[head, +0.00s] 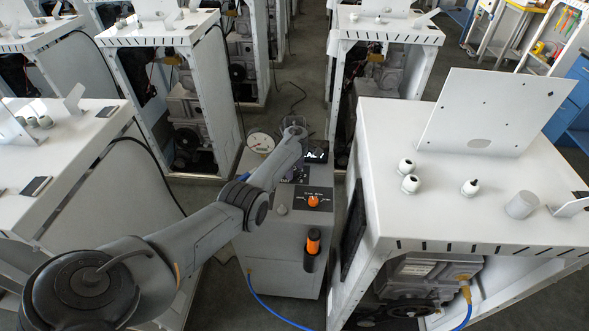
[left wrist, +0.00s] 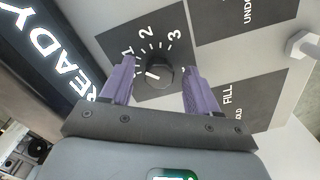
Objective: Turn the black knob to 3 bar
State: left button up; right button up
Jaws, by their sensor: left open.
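The black knob (left wrist: 158,74) sits on a dark dial plate marked 1, 2 and 3 in the left wrist view. A short white mark on the knob points left and slightly down, away from the 3. My left gripper (left wrist: 159,67) is open, with one purple finger on each side of the knob and gaps between them and it. My right gripper does not show.
The left wrist view shows a lit READY display (left wrist: 52,62), a FILL panel (left wrist: 240,98) and a hex fitting (left wrist: 302,45). In the head view, a round gauge (head: 260,143), an orange knob (head: 313,201) and an orange-handled tool (head: 313,241) are on the cart. A white frame (head: 390,215) stands close at right.

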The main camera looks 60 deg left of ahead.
pick_arm(q)
jog(key=c, duration=1)
jog(key=shift+c, duration=0.2)
